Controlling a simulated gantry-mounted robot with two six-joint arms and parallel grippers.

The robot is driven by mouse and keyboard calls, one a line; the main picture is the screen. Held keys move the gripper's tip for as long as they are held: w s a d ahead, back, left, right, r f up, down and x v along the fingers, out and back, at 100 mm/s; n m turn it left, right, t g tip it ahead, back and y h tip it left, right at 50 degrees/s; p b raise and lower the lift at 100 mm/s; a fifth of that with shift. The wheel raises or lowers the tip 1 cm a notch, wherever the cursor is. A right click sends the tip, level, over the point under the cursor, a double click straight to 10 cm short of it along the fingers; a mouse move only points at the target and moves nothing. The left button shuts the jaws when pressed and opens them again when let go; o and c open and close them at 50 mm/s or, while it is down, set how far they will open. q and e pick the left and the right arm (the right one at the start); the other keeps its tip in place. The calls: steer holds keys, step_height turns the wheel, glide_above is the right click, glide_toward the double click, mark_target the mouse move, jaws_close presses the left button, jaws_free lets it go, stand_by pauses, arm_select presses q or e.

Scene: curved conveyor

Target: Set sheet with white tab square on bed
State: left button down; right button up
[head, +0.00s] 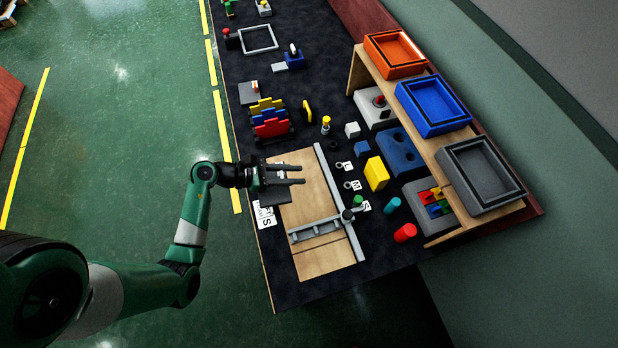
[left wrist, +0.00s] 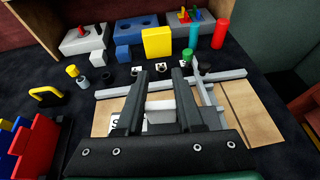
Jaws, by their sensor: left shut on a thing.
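The wooden bed (head: 313,262) lies on the dark table, with a grey rail along its right side and a grey crossbar (head: 315,229) over its lower part. My left gripper (head: 301,174) is above the upper part of the bed. In the left wrist view its two fingers (left wrist: 160,95) stand apart with a white piece (left wrist: 160,109) between them, seemingly the sheet's white tab; the gripper is shut on it. The sheet's outline is hard to separate from the wood-coloured bed, and my gripper hides part of it. My right gripper is not in view.
A white card marked S (head: 265,214) lies at the bed's left edge. A yellow block (head: 376,173), a red cylinder (head: 405,232) and small cards lie right of the rail. A shelf with orange, blue and grey bins (head: 480,172) stands beyond. Colored plates (head: 270,121) stand above the bed.

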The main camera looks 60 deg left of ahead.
arm_select(q)
steer(key=shift+n+y, duration=0.5)
steer(key=a, duration=0.1)
steer(key=s+a, duration=0.1)
steer(key=a, duration=0.1)
steer(key=s+a+f, duration=0.1)
steer(key=shift+a+f, duration=0.1)
steer(key=shift+a, duration=0.15)
steer(key=w+d+f+b, duration=0.3)
steer(key=w+d+f, duration=0.2)
steer(key=w+d, duration=0.2)
steer(key=b, duration=0.2)
glide_above(326, 199)
steer(key=s, duration=0.1)
steer(key=f, duration=0.4)
steer(key=shift+a, duration=0.4)
steer(key=shift+w+d, duration=0.1)
steer(key=f+b, duration=0.2)
steer(key=f, duration=0.1)
steer(key=shift+w+d+f+b, duration=0.3)
steer(key=shift+w+b, duration=0.05)
steer(key=shift+b, duration=0.05)
steer(key=shift+f, duration=0.4)
steer(key=shift+s+r, duration=0.1)
steer(key=shift+r, duration=0.1)
steer(key=shift+f, duration=0.2)
steer(key=c, duration=0.5)
jaws_free()
steer(key=shift+c, duration=0.2)
